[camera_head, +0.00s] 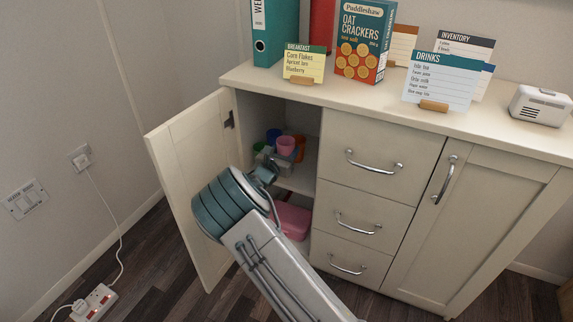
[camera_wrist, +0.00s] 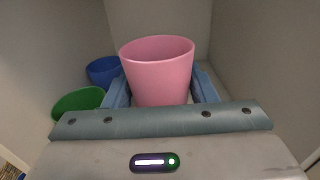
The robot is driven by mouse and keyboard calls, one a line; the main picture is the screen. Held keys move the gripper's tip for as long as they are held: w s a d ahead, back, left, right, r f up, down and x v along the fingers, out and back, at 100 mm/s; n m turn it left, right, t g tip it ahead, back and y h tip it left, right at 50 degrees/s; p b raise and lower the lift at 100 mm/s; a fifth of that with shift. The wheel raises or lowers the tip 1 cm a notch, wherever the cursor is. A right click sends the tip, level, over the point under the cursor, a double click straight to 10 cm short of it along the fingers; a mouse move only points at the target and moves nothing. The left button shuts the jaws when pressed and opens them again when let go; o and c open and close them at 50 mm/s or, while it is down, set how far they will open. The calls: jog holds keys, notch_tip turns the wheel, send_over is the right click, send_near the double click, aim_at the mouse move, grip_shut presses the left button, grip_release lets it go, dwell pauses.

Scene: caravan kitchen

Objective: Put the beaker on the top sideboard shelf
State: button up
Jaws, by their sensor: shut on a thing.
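The pink beaker (camera_wrist: 158,72) is upright between the fingers of my gripper (camera_wrist: 160,92) in the wrist view. My gripper is shut on it. In the head view my gripper (camera_head: 279,158) reaches through the open door into the sideboard's left compartment, and the pink beaker (camera_head: 286,143) shows there at the height of the top shelf (camera_head: 297,182). Whether the beaker's base touches the shelf is hidden by my gripper.
A blue cup (camera_wrist: 103,71) and a green cup (camera_wrist: 77,102) stand left of the beaker. An orange thing (camera_head: 299,142) is behind it. A pink box (camera_head: 291,220) is on the level below. The open door (camera_head: 190,185) is at the left, the drawers (camera_head: 365,165) at the right.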

jog(key=shift+d+f, duration=0.1)
jog(key=shift+f, duration=0.4)
jog(key=shift+f+b, duration=0.95)
jog(key=shift+f, duration=1.1)
jog(key=shift+f, duration=0.2)
jog(key=o, duration=1)
jog(key=shift+r, duration=0.2)
jog(key=shift+s+a+r, duration=0.1)
jog(key=shift+s+a, duration=0.15)
jog(key=p+v, duration=0.4)
jog(key=v, duration=0.7)
jog(key=shift+s, duration=0.25)
